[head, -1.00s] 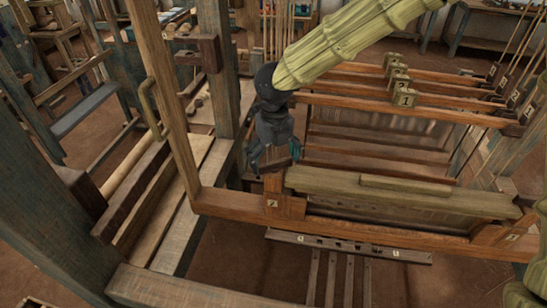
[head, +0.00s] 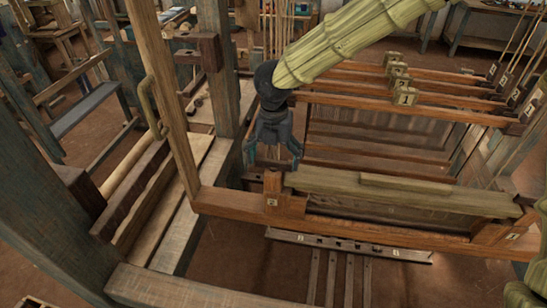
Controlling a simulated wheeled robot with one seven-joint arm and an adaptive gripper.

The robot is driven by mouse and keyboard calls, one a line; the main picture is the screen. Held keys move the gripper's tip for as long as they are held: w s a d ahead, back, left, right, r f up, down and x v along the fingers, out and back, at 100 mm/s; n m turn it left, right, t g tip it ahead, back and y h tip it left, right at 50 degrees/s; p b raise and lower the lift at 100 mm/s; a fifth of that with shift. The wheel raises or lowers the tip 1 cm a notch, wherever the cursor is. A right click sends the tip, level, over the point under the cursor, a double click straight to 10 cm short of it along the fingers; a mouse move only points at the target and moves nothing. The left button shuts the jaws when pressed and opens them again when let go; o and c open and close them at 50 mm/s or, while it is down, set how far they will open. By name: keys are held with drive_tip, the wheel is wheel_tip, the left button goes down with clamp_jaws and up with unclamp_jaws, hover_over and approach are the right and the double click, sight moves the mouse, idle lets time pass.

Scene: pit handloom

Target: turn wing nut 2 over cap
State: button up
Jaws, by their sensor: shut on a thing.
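My gripper (head: 273,163) points down over the left end of the loom's swinging frame, its two fingers seen broadside on either side of a short wooden post (head: 272,183). It is shut on wing nut 2, which is small and dark between the fingertips and hard to make out. A plate marked 2 (head: 272,202) is on the frame just below the post. The pale wooden cap (head: 330,184) lies along the frame, its left end close beside the post and right finger. A plate marked 1 (head: 513,236) is at the frame's right end.
A wooden upright (head: 165,90) of the frame rises left of my gripper, with a curved handle (head: 153,108) beside it. Harness bars with numbered tags (head: 405,97) lie behind to the right. A slotted bar (head: 350,247) sits below the frame.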

sight(275, 160)
drive_tip(key=shift+s+d+f, duration=0.1)
drive_tip(key=shift+f, duration=0.05)
drive_tip(key=o, duration=0.6)
drive_tip(key=shift+o, duration=0.5)
wheel_tip(275, 160, up, 12)
drive_tip(key=shift+w, duration=0.2)
